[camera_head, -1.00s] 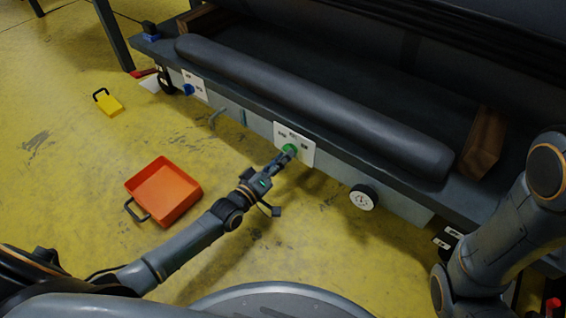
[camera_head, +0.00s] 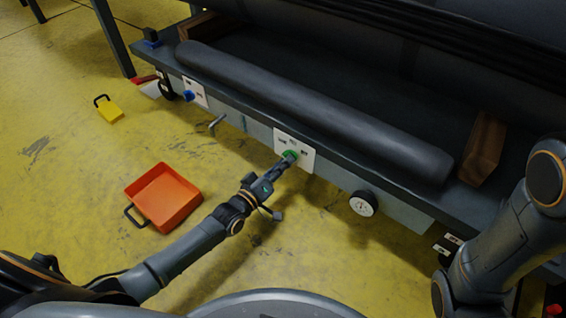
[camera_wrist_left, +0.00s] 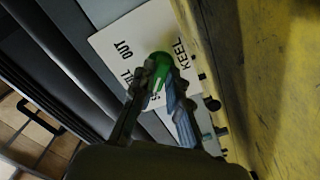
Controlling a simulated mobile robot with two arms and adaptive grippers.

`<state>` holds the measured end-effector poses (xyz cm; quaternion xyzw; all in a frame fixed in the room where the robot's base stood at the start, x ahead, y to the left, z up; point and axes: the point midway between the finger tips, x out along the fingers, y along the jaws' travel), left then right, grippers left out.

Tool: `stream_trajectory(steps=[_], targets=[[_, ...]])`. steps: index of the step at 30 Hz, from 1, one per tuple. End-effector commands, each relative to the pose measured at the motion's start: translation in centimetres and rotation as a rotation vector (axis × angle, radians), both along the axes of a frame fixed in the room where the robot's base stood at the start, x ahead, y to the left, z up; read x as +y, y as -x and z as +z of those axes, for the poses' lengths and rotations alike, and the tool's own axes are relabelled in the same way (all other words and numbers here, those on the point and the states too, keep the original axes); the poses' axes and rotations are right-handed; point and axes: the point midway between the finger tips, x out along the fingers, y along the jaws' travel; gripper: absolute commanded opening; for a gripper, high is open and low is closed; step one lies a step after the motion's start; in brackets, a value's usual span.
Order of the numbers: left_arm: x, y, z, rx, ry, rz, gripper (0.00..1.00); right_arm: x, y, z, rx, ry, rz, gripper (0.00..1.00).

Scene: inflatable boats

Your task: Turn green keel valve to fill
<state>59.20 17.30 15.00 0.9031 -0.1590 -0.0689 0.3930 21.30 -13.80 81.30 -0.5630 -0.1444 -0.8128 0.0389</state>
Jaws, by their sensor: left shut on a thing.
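The green keel valve (camera_head: 290,154) sits on a white labelled plate (camera_head: 308,158) on the front side of the grey bench. My left gripper (camera_head: 284,161) reaches it from the front left and is shut on it. Which mark the valve points to cannot be told. My right arm shows at the right edge, but its gripper is not in view.
A round gauge (camera_head: 363,203) sits right of the plate. A blue valve (camera_head: 188,96) on another white plate and a metal handle (camera_head: 217,122) are to the left. An orange tray (camera_head: 165,195) and a yellow box (camera_head: 109,109) stand on the floor. A grey tube (camera_head: 310,105) lies on the bench.

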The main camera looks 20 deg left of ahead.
Motion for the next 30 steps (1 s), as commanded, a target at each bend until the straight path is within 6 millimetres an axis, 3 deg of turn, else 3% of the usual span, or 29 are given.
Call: stream_trajectory(steps=[15, 30], targets=[[-0.1, 0.0, 0.3, -0.134, -0.38, -0.001, 0.0, 0.0, 0.0, 4.2, 0.001, 0.0, -0.001, 0.4], [-0.1, 0.1, 0.0, -0.252, -0.7, 0.0, 0.0, 0.0, 0.0, 6.1, 0.001, 0.0, -0.001, 0.4]])
